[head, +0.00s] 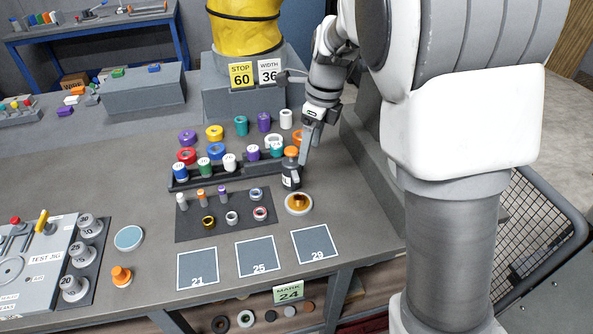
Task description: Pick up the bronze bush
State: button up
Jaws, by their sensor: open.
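A bronze-coloured ring, which looks like the bronze bush (208,222), lies at the front left of a dark mat (243,230) on the bench. A second gold-brown part (299,202) sits on a round pale dish (290,209) just right of the mat; I cannot tell its exact shape. My gripper (304,160) is open and points down, behind and to the right of both, beside a dark bottle with an orange cap (291,170). I cannot tell whether it touches the bottle. The gap between its fingers is hard to see.
Steel rings (232,217) and small capped plugs (201,196) share the mat. A dark rack (208,178) of coloured rolls stands behind. Numbered squares (258,256) lie in front. A test jig (40,262) is at left. A grey block with a yellow sleeve (245,28) stands at the back.

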send_over(300, 194)
jog(key=s, duration=0.2)
jog(key=f, duration=1.2)
jog(key=shift+w+d+f+b, duration=0.15)
jog(key=shift+w+b, duration=0.1)
jog(key=shift+b, duration=0.15)
jog(key=shift+w+a+f, duration=0.1)
jog(key=shift+f, duration=1.25)
jog(key=shift+a+f, duration=0.1)
jog(key=shift+f, duration=1.25)
grip_shut()
